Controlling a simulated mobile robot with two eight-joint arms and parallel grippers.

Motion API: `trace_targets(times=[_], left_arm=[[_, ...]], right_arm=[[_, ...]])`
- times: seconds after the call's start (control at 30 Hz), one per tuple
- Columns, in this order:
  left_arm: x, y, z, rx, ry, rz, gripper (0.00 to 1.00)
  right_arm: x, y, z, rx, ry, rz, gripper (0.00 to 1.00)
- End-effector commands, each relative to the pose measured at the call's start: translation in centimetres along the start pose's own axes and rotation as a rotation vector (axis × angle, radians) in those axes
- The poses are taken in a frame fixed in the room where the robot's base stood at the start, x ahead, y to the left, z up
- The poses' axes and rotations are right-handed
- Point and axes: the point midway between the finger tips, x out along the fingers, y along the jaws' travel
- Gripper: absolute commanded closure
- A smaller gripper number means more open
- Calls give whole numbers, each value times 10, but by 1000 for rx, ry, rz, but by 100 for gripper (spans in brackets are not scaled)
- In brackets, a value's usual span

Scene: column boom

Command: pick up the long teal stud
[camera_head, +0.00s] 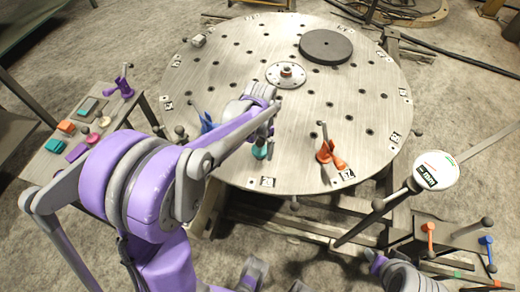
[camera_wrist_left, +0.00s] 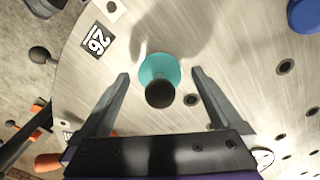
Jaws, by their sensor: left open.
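The teal stud (camera_head: 262,150) stands near the front edge of the round metal table (camera_head: 300,175), partly hidden by my left gripper. In the left wrist view the stud (camera_wrist_left: 158,67) shows from above as a teal disc with a dark round knob. My left gripper (camera_head: 272,128) is over the table beside the stud. In the left wrist view its two fingers (camera_wrist_left: 161,73) are open, one on each side of the stud, with gaps on both sides. I cannot tell how far the fingertips are above the table.
An orange-red piece (camera_head: 328,150) stands to the right of the stud and a blue one (camera_head: 207,122) to its left. A dark disc (camera_head: 326,46) lies farther back. A side bench (camera_head: 75,170) at left holds small coloured parts. A round white sign (camera_head: 436,170) stands at right.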

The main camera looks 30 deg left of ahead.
Motion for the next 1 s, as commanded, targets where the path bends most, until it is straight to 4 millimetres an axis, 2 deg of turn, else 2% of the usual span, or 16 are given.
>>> trace_targets(times=[0.13,0.63,0.87,1.0], left_arm=[[0,0,0,0,0,0,0],[-1,0,0,0,0,0,89],[-2,0,0,0,0,0,89],[-17,0,0,0,0,0,89]], right_arm=[[0,0,0,0,0,0,50],[0,0,0,0,0,0,50],[0,0,0,0,0,0,50],[-2,0,-1,0,1,0,50]])
